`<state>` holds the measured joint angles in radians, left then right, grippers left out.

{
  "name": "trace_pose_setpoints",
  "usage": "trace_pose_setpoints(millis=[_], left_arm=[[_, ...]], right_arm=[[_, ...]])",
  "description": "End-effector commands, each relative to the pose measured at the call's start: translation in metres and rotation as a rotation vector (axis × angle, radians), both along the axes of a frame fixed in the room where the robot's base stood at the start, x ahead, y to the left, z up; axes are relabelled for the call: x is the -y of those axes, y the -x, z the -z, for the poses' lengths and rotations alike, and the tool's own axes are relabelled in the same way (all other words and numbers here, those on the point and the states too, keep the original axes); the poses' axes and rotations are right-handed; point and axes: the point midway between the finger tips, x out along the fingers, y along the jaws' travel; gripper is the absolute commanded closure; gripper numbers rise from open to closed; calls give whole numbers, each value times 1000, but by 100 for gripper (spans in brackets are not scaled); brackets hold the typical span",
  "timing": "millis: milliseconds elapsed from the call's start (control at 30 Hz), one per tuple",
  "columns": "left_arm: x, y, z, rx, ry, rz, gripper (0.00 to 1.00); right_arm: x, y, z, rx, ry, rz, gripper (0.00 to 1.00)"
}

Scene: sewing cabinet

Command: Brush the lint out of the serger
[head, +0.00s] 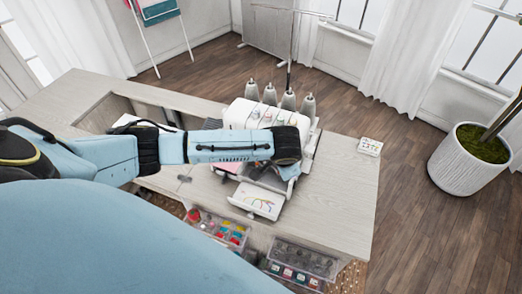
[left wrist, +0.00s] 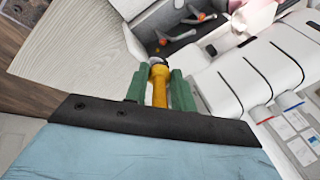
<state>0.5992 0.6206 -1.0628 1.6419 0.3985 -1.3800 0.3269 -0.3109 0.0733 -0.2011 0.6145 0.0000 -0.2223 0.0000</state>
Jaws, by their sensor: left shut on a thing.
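The white serger (head: 240,113) stands on the cabinet top, with several grey cones (head: 289,100) on it. Its front cover (head: 258,201) is folded down and shows a threading diagram. In the left wrist view its dark open cavity (left wrist: 190,40) shows metal arms with small orange bits (left wrist: 201,16); I cannot tell if these are lint. My left gripper (left wrist: 158,92) has green fingers shut on a yellow-handled brush (left wrist: 160,90). The brush's far end points at the cavity's near edge; whether it touches is unclear. In the head view my arm hides the fingers and brush.
The cabinet top (head: 345,190) is clear to the right of the serger, except for a small patterned card (head: 370,146). Below the front edge are clear drawers, one with colored items (head: 222,228) and one with greyish items (head: 303,256). A potted plant (head: 468,165) stands on the right.

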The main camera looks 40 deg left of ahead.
Motion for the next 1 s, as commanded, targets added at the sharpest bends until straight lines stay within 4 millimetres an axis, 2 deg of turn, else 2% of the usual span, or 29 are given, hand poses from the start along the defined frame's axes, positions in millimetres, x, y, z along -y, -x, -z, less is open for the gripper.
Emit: trace_pose_setpoints(millis=[33,100,233,367,567,1000], left_arm=[[-12,7,1,-10,-2,38,100],[-25,13,10,-10,-2,103,100],[-43,23,23,-7,-1,197,100],[-52,28,30,-3,0,249,100],[-55,24,43,1,-1,262,100],[-59,2,78,-1,0,261,100]], right_arm=[[0,-4,-19,5,1,0,58],[1,-9,-30,14,1,-1,58],[3,-16,-44,25,3,-2,58],[5,-16,-48,26,5,-2,58],[6,-16,-34,25,6,-2,58],[6,-12,20,18,7,-1,58]])
